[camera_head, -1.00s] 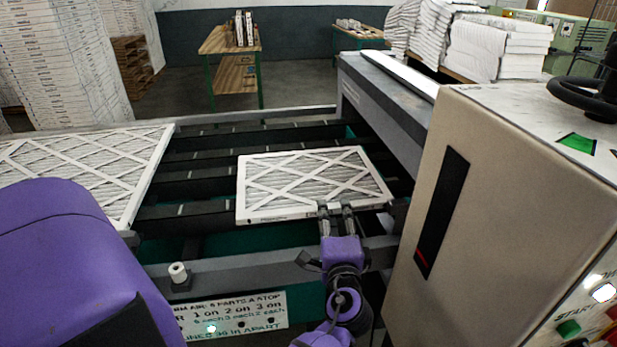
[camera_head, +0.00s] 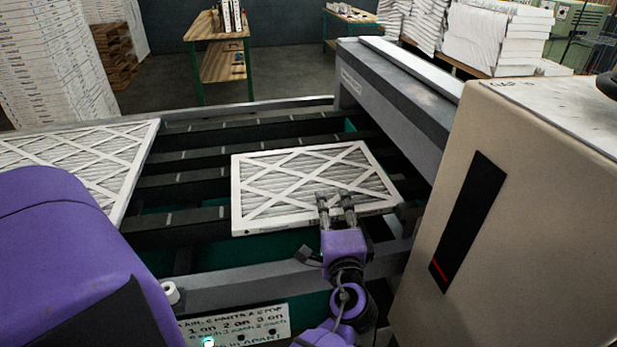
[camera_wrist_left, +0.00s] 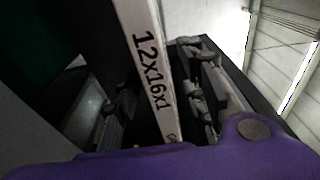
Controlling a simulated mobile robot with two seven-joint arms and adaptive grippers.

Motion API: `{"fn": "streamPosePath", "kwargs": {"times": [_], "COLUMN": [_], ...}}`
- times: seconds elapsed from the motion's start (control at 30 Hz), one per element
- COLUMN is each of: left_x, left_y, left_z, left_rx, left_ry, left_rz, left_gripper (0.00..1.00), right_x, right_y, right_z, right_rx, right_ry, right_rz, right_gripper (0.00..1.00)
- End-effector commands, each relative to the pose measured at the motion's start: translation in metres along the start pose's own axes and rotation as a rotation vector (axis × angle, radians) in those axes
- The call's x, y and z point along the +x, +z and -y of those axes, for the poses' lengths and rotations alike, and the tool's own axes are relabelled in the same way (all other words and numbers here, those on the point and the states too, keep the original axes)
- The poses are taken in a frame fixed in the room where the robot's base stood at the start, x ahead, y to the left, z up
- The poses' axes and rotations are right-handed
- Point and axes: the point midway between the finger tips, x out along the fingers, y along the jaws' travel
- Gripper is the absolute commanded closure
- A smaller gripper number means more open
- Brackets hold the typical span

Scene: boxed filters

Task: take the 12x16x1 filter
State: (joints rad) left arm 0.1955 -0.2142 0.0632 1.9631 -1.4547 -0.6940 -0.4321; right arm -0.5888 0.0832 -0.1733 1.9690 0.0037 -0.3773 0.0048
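The 12x16x1 filter (camera_head: 290,182) is a white-framed pleated panel with diagonal strips. It lies flat on the dark slats in the middle of the head view. Its front edge, printed "12X16X1", shows in the left wrist view (camera_wrist_left: 150,75). My left gripper (camera_head: 335,197) is at the filter's front edge, right of its middle, with its dark fingers reaching over the near frame. In the wrist view the fingers (camera_wrist_left: 158,95) stand on either side of the printed edge, with small gaps visible, so it looks open around it. My right gripper is out of view.
A larger filter (camera_head: 75,165) lies at the left of the slatted bed (camera_head: 190,187). A beige machine cabinet (camera_head: 540,225) stands close on the right, and a grey rail (camera_head: 400,95) runs behind. A front bar (camera_head: 240,287) crosses below the filter.

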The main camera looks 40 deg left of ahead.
Motion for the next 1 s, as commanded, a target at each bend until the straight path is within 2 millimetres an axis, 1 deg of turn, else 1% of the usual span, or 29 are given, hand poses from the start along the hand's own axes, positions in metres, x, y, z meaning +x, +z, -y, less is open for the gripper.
{"fn": "streamPosePath", "kwargs": {"times": [0.1,0.13,0.4,0.77,0.87,1.0], "left_x": [0.001,0.0,0.0,0.0,0.001,0.001], "left_y": [0.0,0.0,0.0,0.0,0.0,0.0], "left_z": [0.001,0.001,0.001,0.002,0.007,0.023], "left_rx": [0.0,0.0,0.0,0.0,0.0,-0.005], "left_ry": [-0.002,-0.002,-0.001,-0.002,-0.004,-0.005], "left_rz": [0.001,0.001,0.0,0.0,0.001,0.001], "left_gripper": [0.62,0.65,1.0,1.0,1.0,1.0], "right_x": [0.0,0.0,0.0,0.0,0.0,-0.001], "right_y": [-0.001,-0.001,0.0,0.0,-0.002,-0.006], "right_z": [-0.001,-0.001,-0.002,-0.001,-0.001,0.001], "right_rx": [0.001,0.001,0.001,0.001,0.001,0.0], "right_ry": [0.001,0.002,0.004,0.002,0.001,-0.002], "right_rz": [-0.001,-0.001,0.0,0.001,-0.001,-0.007], "right_gripper": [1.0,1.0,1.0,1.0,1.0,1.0]}}
